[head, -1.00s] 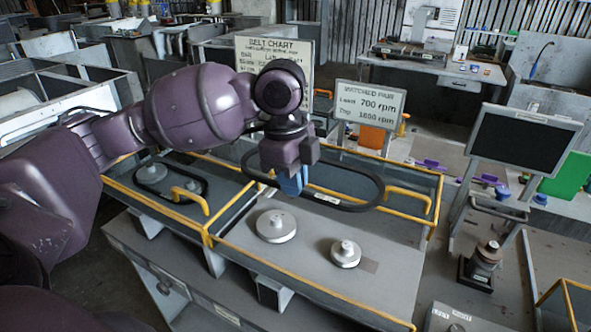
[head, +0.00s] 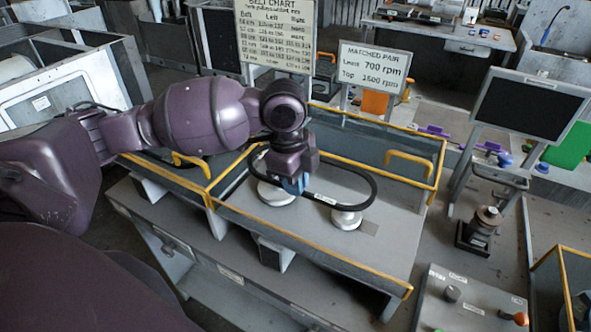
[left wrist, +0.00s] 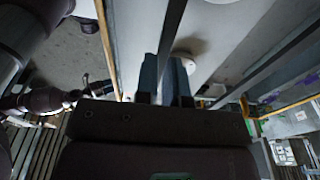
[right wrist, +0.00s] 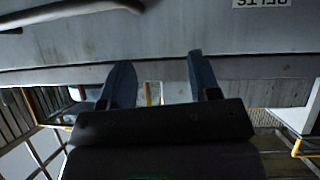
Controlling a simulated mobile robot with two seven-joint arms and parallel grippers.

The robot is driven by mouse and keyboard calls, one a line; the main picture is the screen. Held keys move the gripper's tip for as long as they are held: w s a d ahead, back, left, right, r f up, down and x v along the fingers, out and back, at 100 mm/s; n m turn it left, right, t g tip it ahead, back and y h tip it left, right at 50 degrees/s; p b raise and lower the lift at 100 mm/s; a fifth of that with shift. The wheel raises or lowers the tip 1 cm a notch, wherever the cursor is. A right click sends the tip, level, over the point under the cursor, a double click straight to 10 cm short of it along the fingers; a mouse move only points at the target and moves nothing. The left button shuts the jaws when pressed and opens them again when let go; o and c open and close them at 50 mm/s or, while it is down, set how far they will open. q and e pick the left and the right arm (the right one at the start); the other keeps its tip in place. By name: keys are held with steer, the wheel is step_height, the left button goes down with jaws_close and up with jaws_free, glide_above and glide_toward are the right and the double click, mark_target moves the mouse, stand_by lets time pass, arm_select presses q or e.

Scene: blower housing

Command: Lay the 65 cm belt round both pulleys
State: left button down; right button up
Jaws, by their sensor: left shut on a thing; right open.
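The belt (head: 373,187), a black loop with a white label, hangs level over the grey tray. My left gripper (head: 295,186) is shut on its near strand. In the left wrist view the belt (left wrist: 173,35) runs between the left fingers (left wrist: 166,82). The larger pulley (head: 276,197) is just below the gripper, partly hidden by it and the belt. The smaller pulley (head: 345,220) is to its right, under the near strand. The belt appears above both pulleys; its exact height is unclear. My right gripper (right wrist: 160,78) is open and empty, facing a grey panel.
Yellow rails edge the tray (head: 300,245), with a yellow handle (head: 410,160) at the back right. A belt chart (head: 275,35) and a matched-pair sign (head: 372,68) stand behind. A control box (head: 470,300) is at the lower right.

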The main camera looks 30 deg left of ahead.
arm_select(q)
glide_above(297, 221)
steer(key=shift+a+f, duration=0.2)
steer(key=shift+f, duration=3)
steer(key=shift+f, duration=1.05)
steer(key=c, duration=1.1)
jaws_free()
steer(key=shift+c, duration=0.2)
steer(key=shift+r, duration=0.15)
steer(key=shift+r, duration=1.15)
steer(key=shift+r, duration=0.1)
